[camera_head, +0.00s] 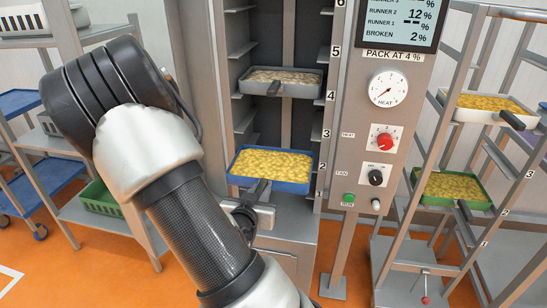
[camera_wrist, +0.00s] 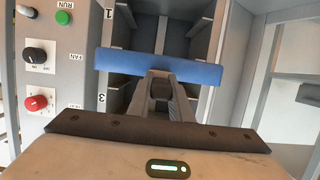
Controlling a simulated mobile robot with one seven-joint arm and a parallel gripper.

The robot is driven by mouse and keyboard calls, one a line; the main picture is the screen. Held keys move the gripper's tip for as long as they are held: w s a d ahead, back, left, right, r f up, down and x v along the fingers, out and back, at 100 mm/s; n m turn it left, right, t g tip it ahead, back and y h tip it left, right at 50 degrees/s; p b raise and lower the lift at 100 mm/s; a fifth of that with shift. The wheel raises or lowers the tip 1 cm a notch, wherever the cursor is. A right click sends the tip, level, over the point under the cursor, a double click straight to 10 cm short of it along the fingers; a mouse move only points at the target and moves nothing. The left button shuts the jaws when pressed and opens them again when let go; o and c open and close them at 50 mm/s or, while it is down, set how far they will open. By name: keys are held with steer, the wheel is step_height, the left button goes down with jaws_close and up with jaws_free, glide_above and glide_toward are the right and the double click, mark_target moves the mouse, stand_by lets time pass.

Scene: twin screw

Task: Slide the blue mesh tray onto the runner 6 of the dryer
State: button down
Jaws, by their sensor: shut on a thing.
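The blue mesh tray (camera_head: 235,178), filled with yellow pieces, is level in the lower opening of the dryer (camera_head: 211,90), around runner labels 1 and 2. Its front wall (camera_wrist: 160,66) crosses the wrist view, where the dryer appears upside down. My gripper (camera_head: 258,196) is shut on the tray's dark front handle; the fingers (camera_wrist: 165,88) also show in the wrist view. I cannot tell whether the tray rests on runners. The label for runner 6 (camera_head: 340,3) is at the top edge of the head view; the runner's inner part is mostly out of frame.
A grey tray (camera_head: 273,89) of paler pieces sits around runner 4, above the blue tray. The control panel (camera_head: 385,110) stands right of the opening. A rack at right holds a pale tray (camera_head: 463,115) and a green tray (camera_head: 453,203). Shelving with a green crate (camera_head: 98,197) stands left.

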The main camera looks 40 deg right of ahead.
steer(key=shift+p+v, duration=0.95)
steer(key=shift+p, duration=1.35)
steer(key=shift+s+a+f+p, duration=0.15)
steer(key=shift+s+a+p, duration=0.25)
steer(key=shift+s+a, duration=0.15)
steer(key=shift+s+a+f+p, duration=0.15)
steer(key=shift+s+a+p, duration=0.2)
steer(key=shift+s+a, duration=0.2)
